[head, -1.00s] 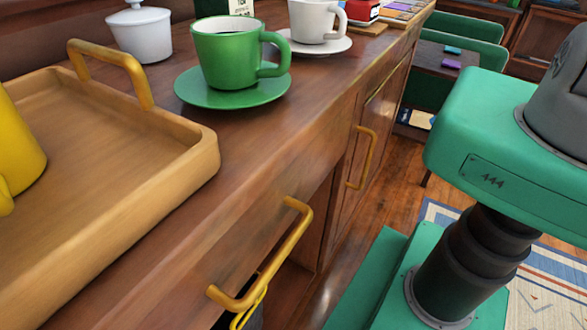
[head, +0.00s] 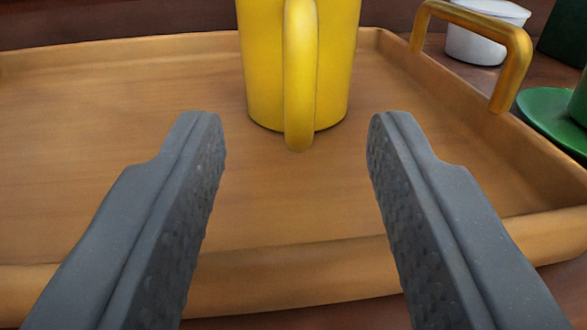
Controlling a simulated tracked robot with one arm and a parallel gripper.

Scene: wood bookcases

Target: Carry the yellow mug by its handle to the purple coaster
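The yellow mug (head: 262,75) stands upright in the wooden tray (head: 120,190), its top cut off by the upper edge of the view. Its handle (head: 300,75) faces me, between the lines of my two fingers. My gripper (head: 296,125) is open and empty, its fingertips apart on either side of the handle and a little short of the mug. The purple coaster is not in view.
The tray has a raised rim and a yellow bar handle (head: 518,60) on its right side. Beyond it are a white pot (head: 473,45) and a green saucer (head: 550,115) with part of a green mug (head: 579,100).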

